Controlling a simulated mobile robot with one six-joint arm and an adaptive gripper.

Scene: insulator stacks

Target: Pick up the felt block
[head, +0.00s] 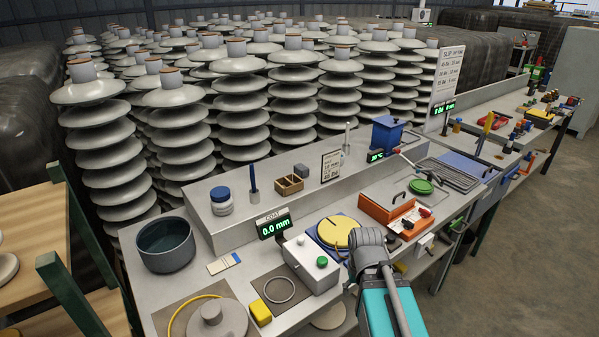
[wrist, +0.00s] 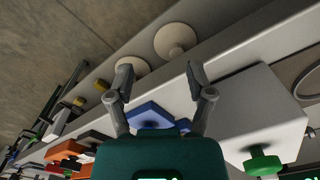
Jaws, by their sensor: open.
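No block is labelled as felt. A small dark grey block (head: 301,170) on the raised back shelf looks like the felt block, but I cannot be sure. A yellow block (head: 260,312) lies near the bench's front edge, left of the white box with a green button (head: 312,264). In the wrist view my gripper (wrist: 158,82) is open, its two fingers apart with nothing held. It is above the bench's front side, beside the white box (wrist: 250,115). In the head view my arm hides most of it. Neither block is clearly visible in the wrist view.
A dark round pot (head: 166,246), a jar (head: 221,201), a wooden tray (head: 288,186) and a yellow disc on a blue pad (head: 337,232) stand on the bench. An orange case (head: 392,215) lies right of my arm. Insulator stacks (head: 240,90) fill the space behind.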

